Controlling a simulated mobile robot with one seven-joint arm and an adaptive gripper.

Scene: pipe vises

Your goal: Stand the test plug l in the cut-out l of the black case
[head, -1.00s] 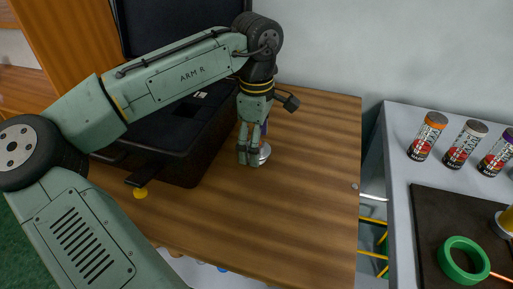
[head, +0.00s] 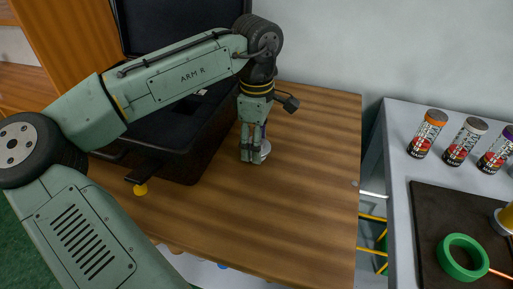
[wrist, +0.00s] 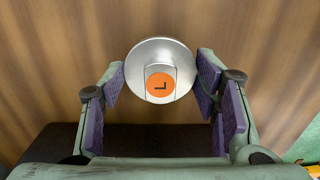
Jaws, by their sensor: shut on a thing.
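Test plug l (wrist: 155,55) is a silver round piece with an orange disc marked with a dark L, seen from above in the wrist view. In the head view its silver base (head: 266,150) shows at the table, partly hidden by my fingers. My gripper (head: 252,158) points straight down and is shut on the plug, with a purple-padded finger on either side in the wrist view. The black case (head: 178,168) stands open just left of my gripper, its lid up at the back. My arm covers much of its inside, so cut-out l cannot be made out.
The wooden table (head: 290,210) is clear in front and to the right of my gripper. A yellow round piece (head: 140,190) lies by the case's front. A grey bench at right holds several labelled cans, a dark mat (head: 430,215) and a green ring (head: 462,258).

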